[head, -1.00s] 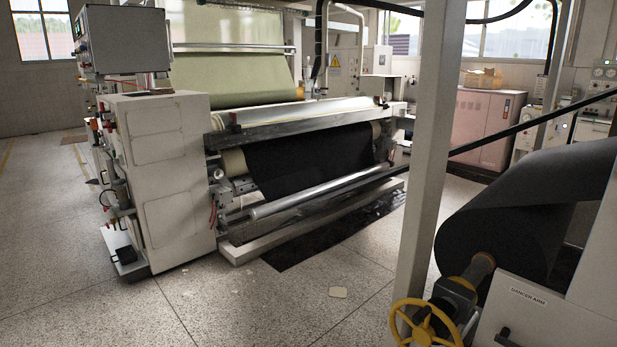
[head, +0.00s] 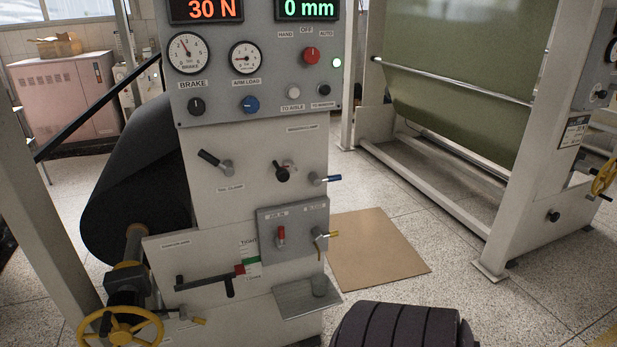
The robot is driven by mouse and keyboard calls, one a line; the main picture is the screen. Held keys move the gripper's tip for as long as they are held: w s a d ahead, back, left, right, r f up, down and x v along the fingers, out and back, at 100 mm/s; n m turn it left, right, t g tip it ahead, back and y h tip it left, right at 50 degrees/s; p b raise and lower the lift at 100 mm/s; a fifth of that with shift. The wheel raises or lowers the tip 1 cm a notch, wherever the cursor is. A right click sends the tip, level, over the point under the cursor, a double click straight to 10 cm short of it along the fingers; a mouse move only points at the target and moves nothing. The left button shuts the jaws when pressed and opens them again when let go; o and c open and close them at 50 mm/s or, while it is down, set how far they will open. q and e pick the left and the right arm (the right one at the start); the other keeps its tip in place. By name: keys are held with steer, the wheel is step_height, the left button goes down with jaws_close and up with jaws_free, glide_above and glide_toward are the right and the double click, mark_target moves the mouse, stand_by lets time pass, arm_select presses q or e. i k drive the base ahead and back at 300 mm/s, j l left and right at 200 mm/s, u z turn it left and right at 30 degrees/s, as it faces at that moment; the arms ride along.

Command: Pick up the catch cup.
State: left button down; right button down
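A small grey cylindrical cup (head: 319,284), which looks like the catch cup, stands upright on a small metal shelf (head: 296,301) low on the front of the white machine stand. Neither of my grippers is in the head view.
The control panel (head: 257,62) with gauges and knobs is above. A black roll (head: 138,190) and a yellow handwheel (head: 121,328) are at left. A brown board (head: 375,252) lies on the floor at right. A dark segmented rounded object (head: 403,328) is at the bottom edge.

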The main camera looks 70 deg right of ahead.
mark_target(319, 280)
steer(key=z, duration=2.2)
